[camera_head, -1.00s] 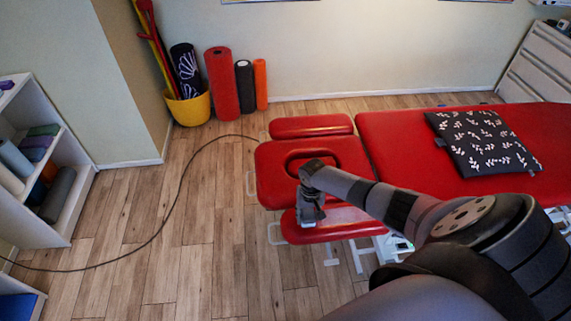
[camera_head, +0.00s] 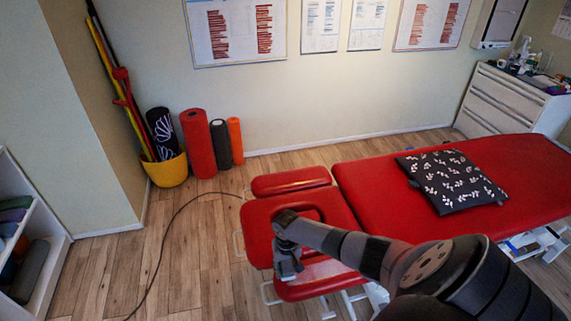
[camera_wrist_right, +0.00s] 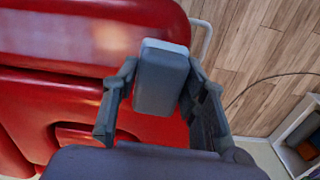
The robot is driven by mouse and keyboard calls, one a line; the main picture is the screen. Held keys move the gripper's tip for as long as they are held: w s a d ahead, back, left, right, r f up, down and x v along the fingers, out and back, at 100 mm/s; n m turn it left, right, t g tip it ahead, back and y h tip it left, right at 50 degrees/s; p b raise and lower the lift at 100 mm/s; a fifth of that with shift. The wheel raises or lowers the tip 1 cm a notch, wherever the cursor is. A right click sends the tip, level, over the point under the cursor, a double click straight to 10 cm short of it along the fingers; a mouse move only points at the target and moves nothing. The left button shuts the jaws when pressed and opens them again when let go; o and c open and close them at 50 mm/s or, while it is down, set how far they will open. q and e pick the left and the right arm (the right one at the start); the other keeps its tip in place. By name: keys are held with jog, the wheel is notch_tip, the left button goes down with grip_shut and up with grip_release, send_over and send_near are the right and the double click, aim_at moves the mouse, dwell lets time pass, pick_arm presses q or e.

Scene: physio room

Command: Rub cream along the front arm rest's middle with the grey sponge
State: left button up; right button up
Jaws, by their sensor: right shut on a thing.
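The front arm rest (camera_head: 325,283) is the red pad on the near side of the table's head end. A paler patch shows on its top; I cannot tell if it is cream or shine. It also appears as the glossy red pad in the right wrist view (camera_wrist_right: 60,38). My right gripper (camera_head: 290,270) is over its left part, pointing down. In the right wrist view the gripper (camera_wrist_right: 160,95) is shut on the grey sponge (camera_wrist_right: 160,85), a block with a paler end. Whether the sponge touches the pad is unclear. My left gripper is out of view.
The red headrest with a hole (camera_head: 258,225) and the far arm rest (camera_head: 290,181) lie beyond. A dark patterned cushion (camera_head: 452,182) rests on the red table (camera_head: 360,185). A cable (camera_head: 160,245) crosses the floor. Rollers and a yellow bucket (camera_head: 166,171) stand by the wall.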

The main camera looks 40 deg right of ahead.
aim_at(286, 266)
jog(key=shift+r+p, duration=0.35)
jog(key=shift+r, duration=0.4)
jog(key=shift+w+a+r+p, duration=0.1)
jog(key=shift+w+r+p, duration=0.15)
jog(key=shift+r+p, duration=0.3)
jog(key=shift+r, duration=0.35)
jog(key=shift+s+r, duration=0.2)
jog(key=shift+r, duration=0.05)
jog(key=shift+w+f, duration=0.1)
